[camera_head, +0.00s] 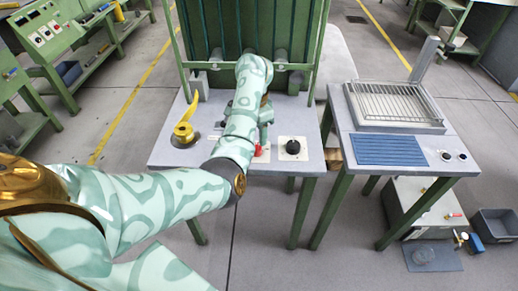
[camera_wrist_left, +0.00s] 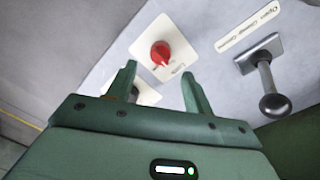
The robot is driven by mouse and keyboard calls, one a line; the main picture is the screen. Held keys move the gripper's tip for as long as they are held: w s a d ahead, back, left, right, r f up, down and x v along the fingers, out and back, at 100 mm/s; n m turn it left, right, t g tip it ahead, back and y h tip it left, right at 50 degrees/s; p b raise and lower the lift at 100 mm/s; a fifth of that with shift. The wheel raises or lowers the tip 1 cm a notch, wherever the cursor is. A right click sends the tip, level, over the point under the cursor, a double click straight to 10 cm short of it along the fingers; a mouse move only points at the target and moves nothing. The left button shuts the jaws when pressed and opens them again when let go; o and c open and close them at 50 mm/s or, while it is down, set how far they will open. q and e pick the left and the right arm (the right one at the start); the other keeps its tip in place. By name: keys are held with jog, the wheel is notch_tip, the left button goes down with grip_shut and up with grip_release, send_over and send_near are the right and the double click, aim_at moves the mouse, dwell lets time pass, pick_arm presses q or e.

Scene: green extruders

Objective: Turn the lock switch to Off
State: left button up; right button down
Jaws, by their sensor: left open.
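The lock switch is a red rotary knob (camera_wrist_left: 160,54) on a white plate with small lettering, too blurred to read its setting. In the head view its red part (camera_head: 259,150) shows just below my left gripper, mostly covered by my arm. My left gripper (camera_wrist_left: 158,72) is open and empty. Its two fingers point toward the switch, with the knob seen between and just beyond the fingertips; they look apart from it. In the head view the gripper (camera_head: 265,118) hangs over the panel. My right gripper is not in view.
A black knob (camera_head: 293,147) on a white plate sits right of the switch. A lever with a dark ball end (camera_wrist_left: 274,104) is on the other side. A yellow handle (camera_head: 184,132) stands at the panel's left. A side table (camera_head: 400,185) with a wire rack is at right.

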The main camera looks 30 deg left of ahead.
aim_at(258, 145)
pick_arm(q)
notch_tip(258, 145, down, 6)
jog(key=shift+s+d+r+b, duration=0.1)
jog(key=shift+b, duration=0.85)
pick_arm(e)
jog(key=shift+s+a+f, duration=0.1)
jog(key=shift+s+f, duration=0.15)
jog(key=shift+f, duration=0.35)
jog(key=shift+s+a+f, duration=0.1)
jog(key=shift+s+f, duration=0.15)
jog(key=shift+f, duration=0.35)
pick_arm(q)
jog(key=c, duration=1)
jog(key=shift+o, duration=0.2)
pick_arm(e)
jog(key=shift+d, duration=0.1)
pick_arm(q)
jog(key=shift+r+m, duration=0.1)
jog(key=shift+m, duration=0.2)
jog(key=m, duration=0.5)
jog(key=shift+d+p, duration=0.1)
jog(key=shift+p, duration=0.25)
jog(key=m+p, duration=0.1)
jog(key=m, duration=0.5)
jog(key=shift+y, duration=0.3)
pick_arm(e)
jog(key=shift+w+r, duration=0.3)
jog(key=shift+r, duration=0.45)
pick_arm(q)
jog(key=shift+m, duration=0.3)
